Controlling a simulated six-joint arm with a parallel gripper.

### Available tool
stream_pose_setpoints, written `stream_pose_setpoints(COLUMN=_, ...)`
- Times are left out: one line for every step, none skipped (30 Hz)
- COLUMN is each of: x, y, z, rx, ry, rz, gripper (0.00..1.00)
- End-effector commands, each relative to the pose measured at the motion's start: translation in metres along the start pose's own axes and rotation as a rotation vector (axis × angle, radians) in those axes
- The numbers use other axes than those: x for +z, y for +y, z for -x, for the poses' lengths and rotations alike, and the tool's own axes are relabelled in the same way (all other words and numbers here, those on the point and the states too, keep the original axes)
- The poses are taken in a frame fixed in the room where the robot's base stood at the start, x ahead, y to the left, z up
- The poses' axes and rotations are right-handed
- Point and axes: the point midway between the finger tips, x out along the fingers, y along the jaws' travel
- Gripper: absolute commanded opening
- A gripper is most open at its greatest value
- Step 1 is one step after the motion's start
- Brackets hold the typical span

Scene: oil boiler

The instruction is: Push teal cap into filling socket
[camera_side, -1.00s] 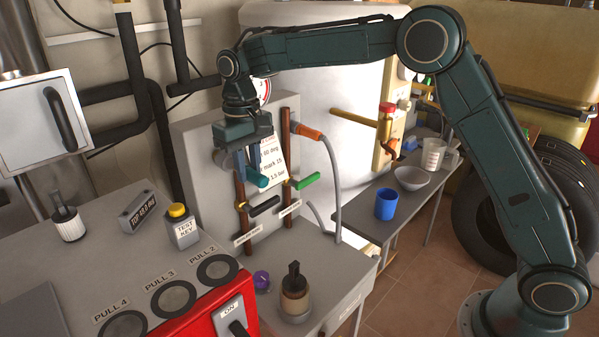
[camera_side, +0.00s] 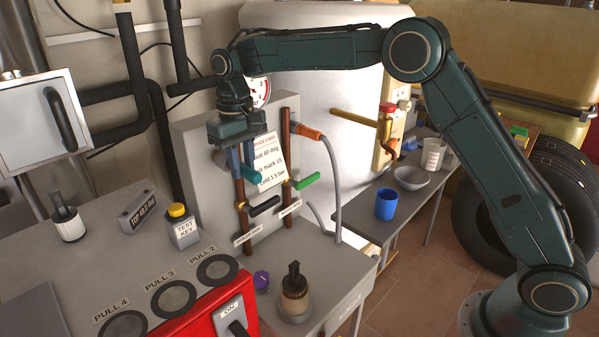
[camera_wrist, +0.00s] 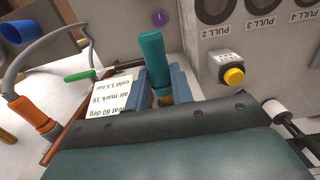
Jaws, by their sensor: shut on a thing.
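The teal cap (camera_side: 252,175) is a short cylinder in front of the grey panel, beside the left upright pipe. In the wrist view the teal cap (camera_wrist: 152,52) sticks out from between the two blue fingers. A small brass-coloured part shows at its base. My gripper (camera_side: 242,172) points down and is shut on the cap; its fingers show close up in the wrist view (camera_wrist: 166,86).
Two brown upright pipes carry a black handle (camera_side: 264,206) and a green handle (camera_side: 307,181) close below the gripper. An instruction card (camera_side: 268,157) and an orange hose connector (camera_side: 308,132) are on the panel. A yellow test key (camera_side: 177,210) stands to the left.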

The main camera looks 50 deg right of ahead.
Motion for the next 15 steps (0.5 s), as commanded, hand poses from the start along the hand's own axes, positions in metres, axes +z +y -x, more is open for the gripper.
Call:
stream_pose_setpoints(x=-0.001, y=0.000, z=0.000, rx=0.000, ry=0.000, rz=0.000, gripper=0.00)
stream_pose_setpoints(x=-0.002, y=0.000, z=0.000, rx=0.000, ry=0.000, rz=0.000, gripper=0.00)
stream_pose_setpoints(x=-0.003, y=0.000, z=0.000, rx=0.000, ry=0.000, rz=0.000, gripper=0.00)
stream_pose_setpoints(x=-0.003, y=0.000, z=0.000, rx=0.000, ry=0.000, rz=0.000, gripper=0.00)
stream_pose_setpoints(x=-0.004, y=0.000, z=0.000, rx=0.000, ry=0.000, rz=0.000, gripper=0.00)
stream_pose_setpoints(x=-0.005, y=0.000, z=0.000, rx=0.000, ry=0.000, rz=0.000, gripper=0.00)
stream_pose_setpoints(x=-0.005, y=0.000, z=0.000, rx=0.000, ry=0.000, rz=0.000, gripper=0.00)
stream_pose_setpoints(x=-0.006, y=0.000, z=0.000, rx=0.000, ry=-0.001, rz=0.000, gripper=0.00)
stream_pose_setpoints(x=-0.007, y=0.000, z=0.000, rx=0.000, ry=-0.001, rz=0.000, gripper=0.00)
stream_pose_setpoints(x=-0.008, y=0.000, z=0.000, rx=0.000, ry=0.000, rz=0.000, gripper=0.00)
stream_pose_setpoints(x=-0.009, y=0.000, z=0.000, rx=0.000, ry=0.000, rz=0.000, gripper=0.00)
stream_pose_setpoints(x=-0.009, y=0.000, z=0.000, rx=0.000, ry=0.001, rz=0.000, gripper=0.00)
stream_pose_setpoints(x=-0.010, y=0.000, z=0.001, rx=0.000, ry=0.001, rz=0.000, gripper=0.00)
stream_pose_setpoints(x=-0.011, y=0.000, z=0.001, rx=0.000, ry=0.001, rz=0.000, gripper=0.00)
stream_pose_setpoints(x=-0.011, y=0.000, z=0.001, rx=0.000, ry=0.000, rz=0.000, gripper=0.00)
